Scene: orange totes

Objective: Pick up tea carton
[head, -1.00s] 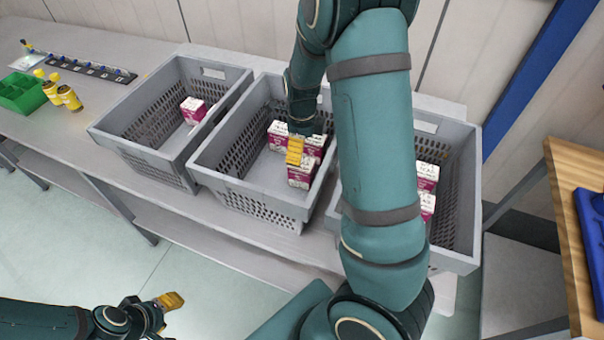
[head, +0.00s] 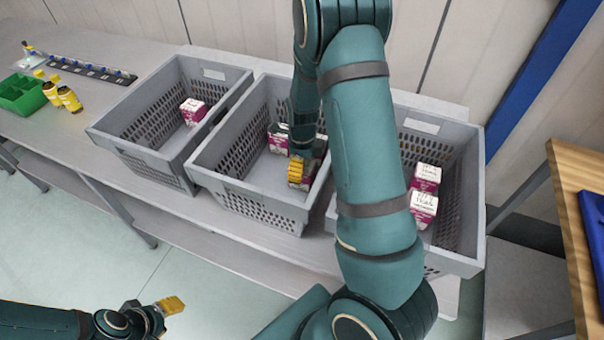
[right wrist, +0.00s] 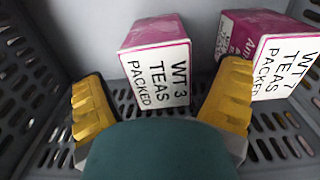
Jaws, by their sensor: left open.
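White and magenta tea cartons stand in the grey totes. In the right wrist view, one carton (right wrist: 157,70) lettered "WT 3 TEAS PACKED" lies between and ahead of my right gripper's spread yellow fingers (right wrist: 163,108), with gaps at both sides. A second carton (right wrist: 275,55) stands to its right, close to the right finger. In the head view, my right gripper (head: 298,172) reaches down into the middle tote (head: 222,182), partly hiding cartons there (head: 279,141). I cannot tell contact with the floor. My left gripper (head: 160,306) is open and empty at the lower left, away from the totes.
The left tote (head: 150,155) holds one carton (head: 194,111). The right tote (head: 458,262) holds cartons (head: 424,205), partly behind my arm. A green bin (head: 20,93) and yellow bottles (head: 68,98) stand on the table's left. A wooden surface (head: 568,170) is at right.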

